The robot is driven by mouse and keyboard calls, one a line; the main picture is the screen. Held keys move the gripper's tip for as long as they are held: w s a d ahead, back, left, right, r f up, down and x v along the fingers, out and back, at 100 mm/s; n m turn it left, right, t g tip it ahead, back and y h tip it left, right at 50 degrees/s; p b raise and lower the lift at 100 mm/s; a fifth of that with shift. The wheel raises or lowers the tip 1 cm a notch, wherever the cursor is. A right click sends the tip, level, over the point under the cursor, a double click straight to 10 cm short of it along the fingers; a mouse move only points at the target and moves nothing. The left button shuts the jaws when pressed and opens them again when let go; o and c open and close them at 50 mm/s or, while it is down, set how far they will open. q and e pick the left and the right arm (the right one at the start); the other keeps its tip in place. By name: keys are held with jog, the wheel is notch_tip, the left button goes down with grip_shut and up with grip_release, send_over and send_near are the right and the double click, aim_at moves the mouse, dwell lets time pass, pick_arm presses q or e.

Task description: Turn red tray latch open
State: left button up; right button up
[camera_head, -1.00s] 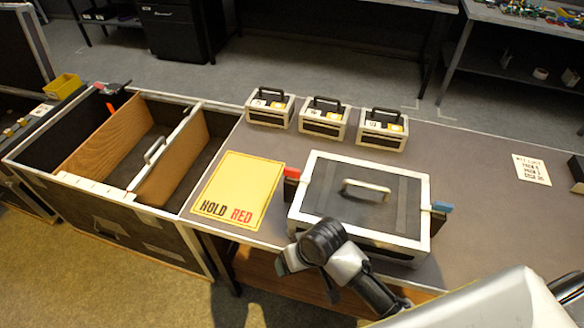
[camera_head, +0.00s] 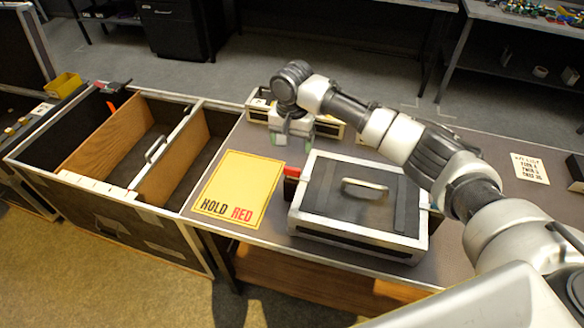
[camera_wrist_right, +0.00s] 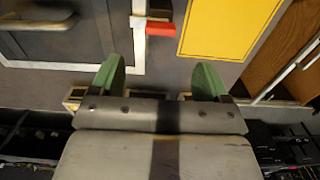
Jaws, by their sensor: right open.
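The black tray case (camera_head: 330,213) with a pale frame and a top handle lies on the table. Its red latch (camera_head: 291,171) sticks out at the left side, near the back corner. The red latch also shows in the right wrist view (camera_wrist_right: 160,29), top centre. My right gripper (camera_head: 292,140) is over the table behind the latch, pointing down, apart from it. Its green fingers (camera_wrist_right: 162,80) are open with nothing between them. The blue latch on the tray's right side is mostly hidden by my right arm. My left gripper is not in view.
A yellow sign (camera_head: 237,188) reading "HOLD RED" lies left of the tray. Small handled boxes (camera_head: 258,110) stand at the table's back, partly hidden by my right arm. An open divided case (camera_head: 100,195) adjoins the table on the left. A paper list (camera_head: 530,170) lies at right.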

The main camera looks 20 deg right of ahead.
aim_at(292, 168)
notch_tip(292, 168, down, 10)
jog(key=shift+f+p, duration=0.2)
jog(key=shift+p, duration=0.2)
jog(key=shift+c, duration=0.2)
jog(key=c, duration=0.9)
